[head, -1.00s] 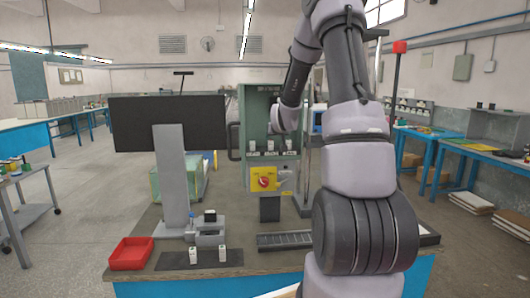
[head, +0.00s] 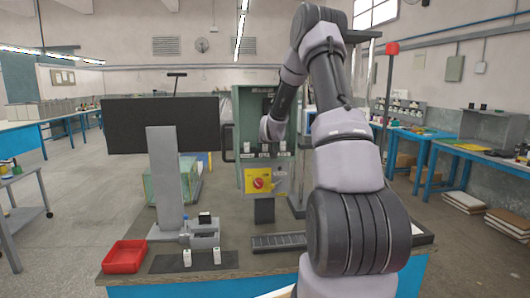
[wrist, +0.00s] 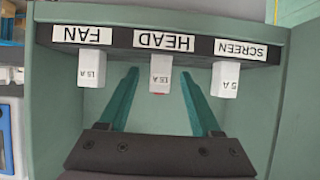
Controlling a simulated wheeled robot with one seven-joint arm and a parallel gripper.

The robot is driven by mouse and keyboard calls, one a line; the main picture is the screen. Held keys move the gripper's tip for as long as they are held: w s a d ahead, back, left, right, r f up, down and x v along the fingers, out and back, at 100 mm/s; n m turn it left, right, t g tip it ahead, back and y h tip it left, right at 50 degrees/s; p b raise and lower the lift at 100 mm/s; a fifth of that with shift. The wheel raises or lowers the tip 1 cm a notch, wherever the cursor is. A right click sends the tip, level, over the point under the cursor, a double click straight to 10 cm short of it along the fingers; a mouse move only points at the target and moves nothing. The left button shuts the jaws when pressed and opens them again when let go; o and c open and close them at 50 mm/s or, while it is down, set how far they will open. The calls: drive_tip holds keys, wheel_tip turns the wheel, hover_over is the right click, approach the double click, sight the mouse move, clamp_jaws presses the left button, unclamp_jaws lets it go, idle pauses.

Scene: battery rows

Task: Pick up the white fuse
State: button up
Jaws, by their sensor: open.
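In the wrist view, three white fuses hang in a row under a dark labelled strip: one under FAN (wrist: 91,68), one under HEAD (wrist: 161,76) and one under SCREEN (wrist: 225,80). My gripper (wrist: 159,72) is open, its teal fingers on either side of the HEAD fuse, with gaps between. Whether the fingertips reach its depth I cannot tell. In the head view, the fuse row sits inside the green cabinet (head: 243,110), and my wrist hides part of it and my fingers. Two more white fuses, a left one (head: 187,258) and a right one (head: 217,257), stand on a dark mat (head: 165,263).
A yellow panel with a red knob (head: 258,183) is below the fuse row. A black monitor (head: 130,125) stands left of the cabinet. A red tray (head: 124,257) is at the bench's front left. Cabinet walls flank my gripper closely.

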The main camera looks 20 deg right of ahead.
clamp_jaws()
drive_tip(key=shift+r, duration=0.1)
